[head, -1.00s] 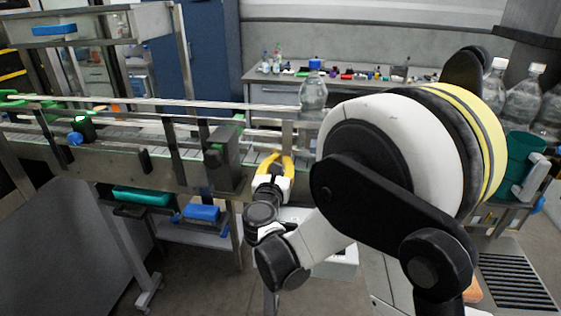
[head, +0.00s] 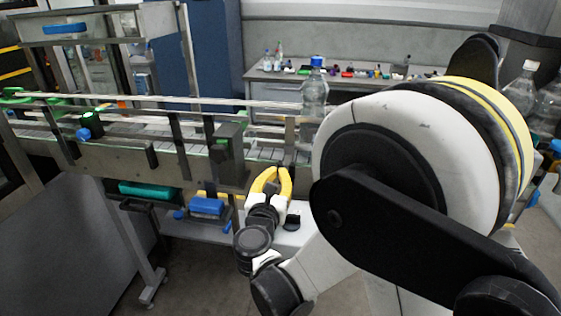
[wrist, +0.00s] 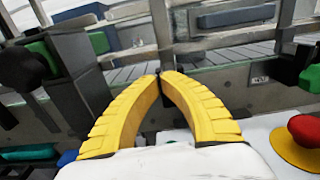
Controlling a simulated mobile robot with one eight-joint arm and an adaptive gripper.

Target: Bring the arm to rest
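My gripper (head: 277,170) has two yellow curved fingers and hangs in front of the conveyor (head: 208,165), just below its side rail. In the wrist view my gripper (wrist: 163,75) has its fingertips nearly together, with only a narrow dark gap between them. No held object shows between the fingers. The arm is bent, and its large white and black link fills the right half of the head view, hiding part of the conveyor and bench.
A clear bottle with a blue cap (head: 314,88) stands by the conveyor, close to my arm link. A red button on a yellow base (wrist: 303,135) is right of the fingers in the wrist view. A back bench holds small items. Clear bottles (head: 522,88) stand at right.

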